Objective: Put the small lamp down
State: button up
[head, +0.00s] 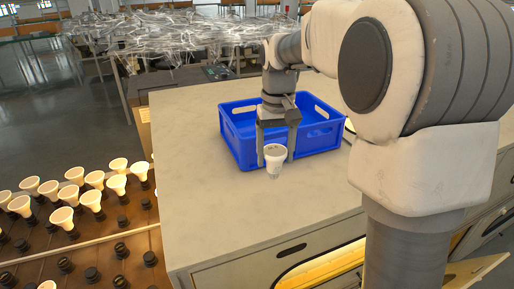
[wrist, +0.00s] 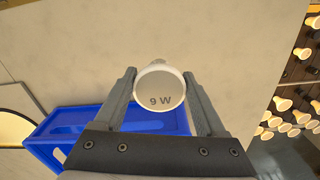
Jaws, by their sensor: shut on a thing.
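The small lamp (head: 274,158) is a white reflector bulb with a wide face and a narrower base. In the wrist view the lamp (wrist: 160,86) shows its round face, marked "9 W", toward the camera. My gripper (head: 276,156) is shut on it, with one finger on each side; the fingers also show in the wrist view (wrist: 160,85). The lamp is upright in the head view, face up and base down, in front of the blue crate's near wall. I cannot tell whether its base touches the worktop.
The blue crate (head: 239,149) stands on the pale worktop (head: 190,190), just behind the lamp. The worktop is clear to the left and in front. A brown rack (head: 105,228) of several lamps and dark sockets lies at the left. An open lit drawer (head: 322,267) is below the front edge.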

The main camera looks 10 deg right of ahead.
aim_at(272, 167)
jog(key=shift+w+a+f, duration=0.1)
jog(key=shift+w+f, duration=0.6)
jog(key=shift+w, duration=0.35)
jog(key=shift+f+p, duration=0.4)
jog(key=shift+f, duration=1.55)
jog(key=shift+f, duration=0.1)
jog(key=o, duration=1.3)
